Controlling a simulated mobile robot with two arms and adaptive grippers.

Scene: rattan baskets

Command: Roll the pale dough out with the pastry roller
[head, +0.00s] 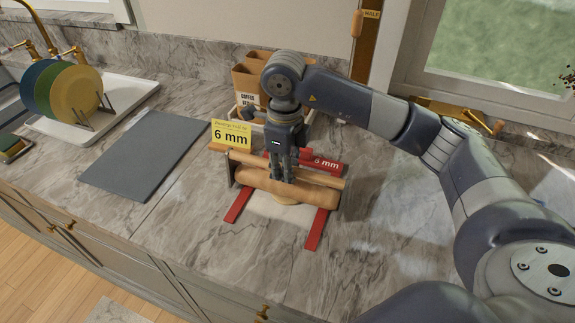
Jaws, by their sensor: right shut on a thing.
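The pastry roller (315,197) is a thick wooden cylinder with a thinner bar above it and an upright end plate at its left. It lies across two red strips (317,231), with the left strip (238,206) showing in front of it. My right gripper (284,178) points down at the middle of the roller and is shut on it. My left gripper is out of view.
A yellow "6 mm" sign (232,134) and a red "6 mm" label (327,164) stand close behind the roller. A grey board (146,157) and a rack of plates (75,94) are at left. Brown boxes (246,80) stand behind. The front counter is clear.

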